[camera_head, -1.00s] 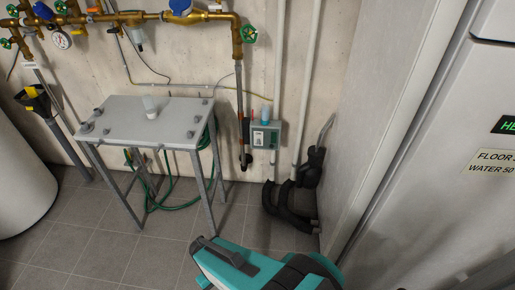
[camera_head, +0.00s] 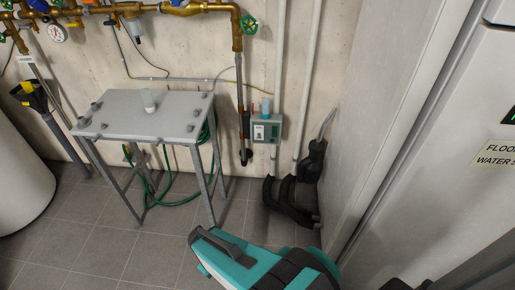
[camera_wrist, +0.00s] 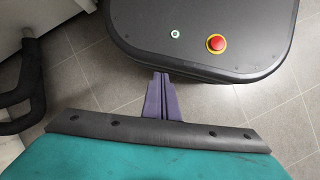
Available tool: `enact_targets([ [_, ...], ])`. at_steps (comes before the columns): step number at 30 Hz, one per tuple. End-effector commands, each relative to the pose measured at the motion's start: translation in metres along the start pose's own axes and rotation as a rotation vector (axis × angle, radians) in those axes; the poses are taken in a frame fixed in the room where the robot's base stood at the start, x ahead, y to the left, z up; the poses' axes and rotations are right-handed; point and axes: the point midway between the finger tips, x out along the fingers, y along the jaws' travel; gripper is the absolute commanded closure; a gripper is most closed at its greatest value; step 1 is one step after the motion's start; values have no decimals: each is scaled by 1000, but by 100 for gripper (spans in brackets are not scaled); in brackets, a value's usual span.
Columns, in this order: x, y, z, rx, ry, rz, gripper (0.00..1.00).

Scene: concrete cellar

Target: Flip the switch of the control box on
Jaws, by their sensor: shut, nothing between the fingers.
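The control box (camera_head: 267,131) is a small grey-green box with a pale label on its front. It is fixed low on the concrete wall, beside the vertical pipes, in the head view. Its switch is too small to make out. My gripper (camera_wrist: 158,97) shows in the wrist view as two purple fingers, shut together with nothing between them. It hangs over the floor beside my own dark base, far from the control box. The control box is not in the wrist view.
A tall light cabinet (camera_head: 440,150) bounds the right side.

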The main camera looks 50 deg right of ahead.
Motion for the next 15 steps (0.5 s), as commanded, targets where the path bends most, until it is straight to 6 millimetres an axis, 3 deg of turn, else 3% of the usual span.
enact_targets([
  [1,8,14,-12,-10,19,38,100],
  [6,13,73,-44,-75,87,205,100],
  [15,0,180,-94,-208,170,530,100],
])
